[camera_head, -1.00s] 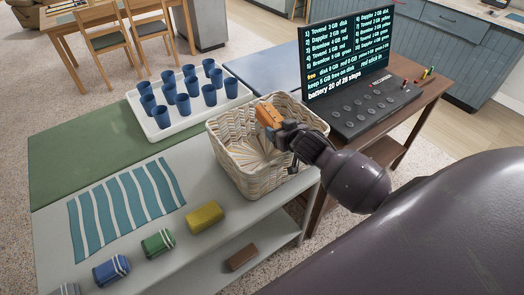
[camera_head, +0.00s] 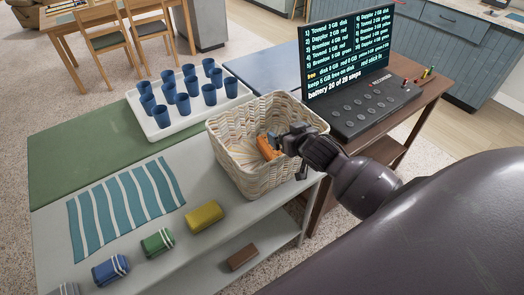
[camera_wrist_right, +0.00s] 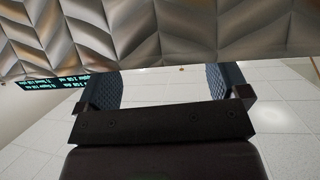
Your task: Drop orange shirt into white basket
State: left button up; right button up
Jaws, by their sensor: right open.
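The orange shirt (camera_head: 268,147), folded into a small bundle, is inside the white basket (camera_head: 262,180), a woven basket at the right end of the grey table. My right gripper (camera_head: 284,138) is over the basket's opening, just right of the shirt. Its jaws are open. In the right wrist view the two dark finger pads (camera_wrist_right: 168,88) stand wide apart with nothing between them. Whether the shirt rests fully on the basket floor is hard to tell. My left gripper is not in view.
Folded bundles in yellow (camera_head: 204,217), green (camera_head: 158,242) and blue (camera_head: 111,270) line the table's front beside a striped cloth (camera_head: 125,205). A white tray (camera_head: 158,132) of blue cups stands behind. A laptop-like console (camera_head: 375,112) is at right. A brown block (camera_head: 243,257) lies on the lower shelf.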

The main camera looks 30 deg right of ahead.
jog(key=v, duration=0.6)
jog(key=shift+s, duration=0.25)
jog(key=s+a+f+n+g+b, duration=0.1)
jog(key=s+a+f, duration=0.3)
jog(key=s+f, duration=0.3)
jog(key=s+a+f+n+y+b, duration=0.1)
jog(key=s+a+f, duration=0.4)
jog(key=f, duration=0.5)
jog(key=s, duration=0.2)
jog(key=shift+s+f+g+b, duration=0.3)
jog(key=shift+s+f+g, duration=0.05)
jog(key=shift+g, duration=0.05)
